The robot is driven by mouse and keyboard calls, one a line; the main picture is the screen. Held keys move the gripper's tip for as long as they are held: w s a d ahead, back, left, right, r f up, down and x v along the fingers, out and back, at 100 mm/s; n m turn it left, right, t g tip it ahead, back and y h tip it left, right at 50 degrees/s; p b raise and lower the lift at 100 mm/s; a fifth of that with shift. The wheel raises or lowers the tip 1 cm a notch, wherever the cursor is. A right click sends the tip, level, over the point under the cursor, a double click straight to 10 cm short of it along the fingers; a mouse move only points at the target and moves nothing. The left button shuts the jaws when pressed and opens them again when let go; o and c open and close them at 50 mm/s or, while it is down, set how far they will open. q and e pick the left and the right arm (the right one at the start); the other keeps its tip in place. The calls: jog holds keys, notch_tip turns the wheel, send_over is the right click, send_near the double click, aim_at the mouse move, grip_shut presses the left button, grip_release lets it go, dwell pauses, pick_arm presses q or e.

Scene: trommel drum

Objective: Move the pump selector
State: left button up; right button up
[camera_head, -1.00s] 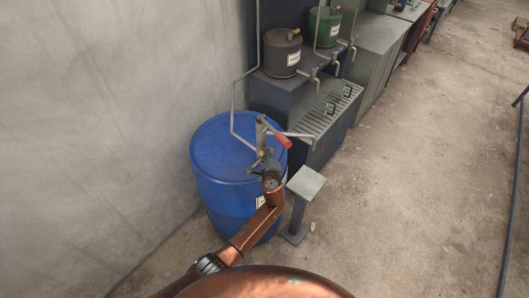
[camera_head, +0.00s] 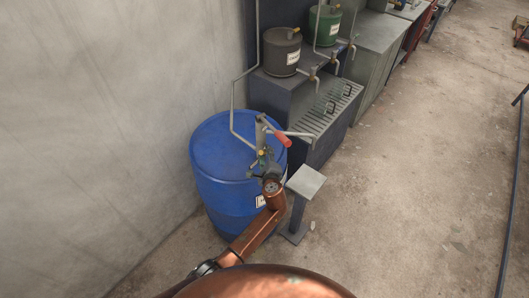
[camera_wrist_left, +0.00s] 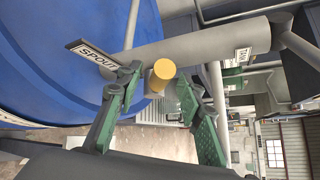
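The pump stands on the blue drum (camera_head: 215,150), with a red handle (camera_head: 282,140) and a grey body. In the left wrist view its selector has a yellow knob (camera_wrist_left: 164,69), beside a grey pipe between a SPOUT plate (camera_wrist_left: 92,54) and a TANK label (camera_wrist_left: 243,54). The knob sits nearer the SPOUT plate. My left gripper (camera_head: 264,160) is at the pump. In the left wrist view its green fingers (camera_wrist_left: 160,88) are spread, one on each side of the knob; I cannot tell whether they touch it. My right gripper is not in view.
A grey post with a square top (camera_head: 306,182) stands close to the drum's right. Behind are a grated bench (camera_head: 325,115), a dark grey can (camera_head: 282,52) and a green can (camera_head: 324,26). A wall is on the left. The floor at right is open.

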pick_arm(q)
jog(key=shift+v, duration=2.65)
